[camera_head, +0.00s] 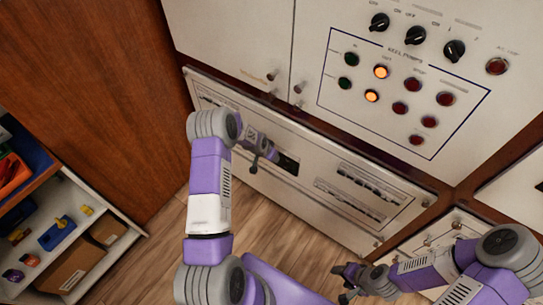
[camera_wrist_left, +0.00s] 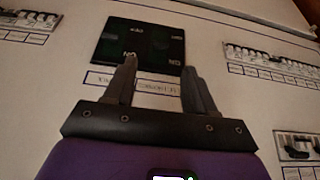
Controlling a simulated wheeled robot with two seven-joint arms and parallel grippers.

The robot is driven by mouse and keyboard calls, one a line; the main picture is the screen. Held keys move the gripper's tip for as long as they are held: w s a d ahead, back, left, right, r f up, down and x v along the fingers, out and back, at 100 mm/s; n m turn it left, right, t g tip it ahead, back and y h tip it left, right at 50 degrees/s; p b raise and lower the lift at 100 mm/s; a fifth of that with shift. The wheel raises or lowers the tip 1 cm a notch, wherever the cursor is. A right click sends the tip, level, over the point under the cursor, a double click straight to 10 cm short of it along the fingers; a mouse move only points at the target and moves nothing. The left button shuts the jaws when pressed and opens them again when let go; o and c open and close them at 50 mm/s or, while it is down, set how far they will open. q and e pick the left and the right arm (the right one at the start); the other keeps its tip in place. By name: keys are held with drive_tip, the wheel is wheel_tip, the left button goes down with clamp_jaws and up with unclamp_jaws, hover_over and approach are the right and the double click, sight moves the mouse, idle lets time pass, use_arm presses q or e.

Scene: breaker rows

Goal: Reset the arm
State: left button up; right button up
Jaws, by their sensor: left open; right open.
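My left gripper (camera_head: 262,160) is in front of the lower cabinet panel (camera_head: 300,195), beside a dark square plate (camera_head: 289,163). In the left wrist view the left gripper (camera_wrist_left: 160,78) has its two fingers apart with nothing between them. The dark plate (camera_wrist_left: 140,44) lies just beyond the fingertips there, with faint lettering on it. I cannot tell whether the fingers touch the panel. My right gripper (camera_head: 342,283) is low at the bottom of the head view, open and empty, above the wood floor.
Rows of breakers (camera_head: 372,187) sit right of the plate, and another row shows in the left wrist view (camera_wrist_left: 272,62). Above is a panel of knobs and lamps (camera_head: 402,92), two lit orange. A shelf (camera_head: 140,226) with boxes stands at left. Wood floor (camera_head: 262,225) between is clear.

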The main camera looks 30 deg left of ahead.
idle(0.5)
use_arm(q)
drive_tip(key=s+d+f+n+g+h, duration=0.2)
drive_tip(key=s+d+f+h, duration=0.1)
drive_tip(key=s+d, duration=1.1)
drive_tip(key=s+d+r+n+g, duration=0.1)
drive_tip(key=s+d+r+g, duration=0.1)
drive_tip(key=s+d, duration=0.9)
drive_tip(key=s, duration=0.3)
drive_tip(key=shift+d+h, duration=0.15)
drive_tip(key=shift+h, duration=0.25)
drive_tip(key=shift+s, duration=0.1)
